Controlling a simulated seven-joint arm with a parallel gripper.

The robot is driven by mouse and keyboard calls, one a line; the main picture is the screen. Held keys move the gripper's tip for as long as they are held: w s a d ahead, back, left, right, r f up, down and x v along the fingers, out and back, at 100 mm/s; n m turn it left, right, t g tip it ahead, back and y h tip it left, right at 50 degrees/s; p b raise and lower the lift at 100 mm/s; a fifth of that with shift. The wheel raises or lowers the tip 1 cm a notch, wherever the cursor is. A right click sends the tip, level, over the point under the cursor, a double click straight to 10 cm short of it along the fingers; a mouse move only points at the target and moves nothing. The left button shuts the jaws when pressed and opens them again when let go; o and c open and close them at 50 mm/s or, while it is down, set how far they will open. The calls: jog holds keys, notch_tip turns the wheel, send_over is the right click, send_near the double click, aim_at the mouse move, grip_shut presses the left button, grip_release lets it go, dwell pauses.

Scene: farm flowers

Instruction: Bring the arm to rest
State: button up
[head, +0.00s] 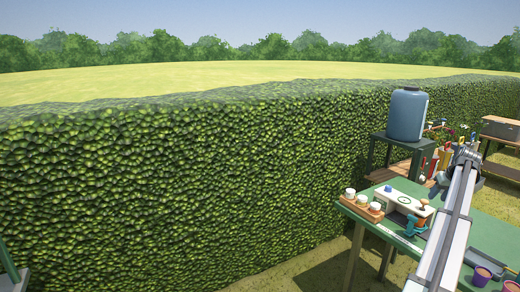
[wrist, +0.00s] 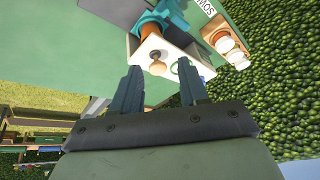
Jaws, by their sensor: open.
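My arm (head: 452,225) stretches out over the green table (head: 405,187) at the right of the head view. In the wrist view my gripper (wrist: 163,82) shows two dark fingers held apart, with nothing between them. Past the fingertips is a white box (wrist: 165,57) with a round tan knob (wrist: 157,67) and a teal part (wrist: 150,25) beside it. The same white box (head: 392,198) stands on the table in the head view. My fingers look apart from it, but the exact gap is hard to tell.
A wooden block with white-topped jars (head: 362,203) stands at the table's left edge. Purple pots (head: 481,276) stand at the lower right. A blue-grey tank (head: 407,114) stands on a stand behind. A tall hedge (head: 180,180) fills the left. Open air lies above the table.

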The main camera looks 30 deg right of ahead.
jog(key=s+a+f+m+g, duration=0.1)
jog(key=a+f+m, duration=0.2)
jog(key=a+f, duration=0.5)
jog(key=s+a+f+m+g, duration=0.1)
jog(key=a+f+m, duration=0.1)
jog(key=a+f, duration=0.65)
jog(key=w+a+f+n+g+y, duration=0.1)
jog(key=w+a+f+n, duration=0.15)
jog(key=a+f, duration=1.15)
jog(key=w+a+f+n+g+y, duration=0.1)
jog(key=w+a+f+y, duration=0.15)
jog(key=a+f, duration=1.1)
jog(key=s+a+f+n+g, duration=0.15)
jog(key=a+f, duration=0.25)
jog(key=a, duration=0.8)
jog(key=s+a+f+n+g, duration=0.1)
jog(key=s+a+f+g, duration=0.2)
jog(key=a, duration=0.8)
jog(key=s+a+f+n+g, duration=0.1)
jog(key=s+a+f+n, duration=0.1)
jog(key=s+a, duration=0.2)
jog(key=s+a+f+n+h, duration=0.1)
jog(key=s+a+f+n, duration=0.1)
jog(key=a, duration=0.8)
jog(key=s+a+f+n+g, duration=0.1)
jog(key=s+a+f+n, duration=0.2)
jog(key=s+a, duration=0.4)
jog(key=shift+a+f+g, duration=0.35)
jog(key=shift+f, duration=0.15)
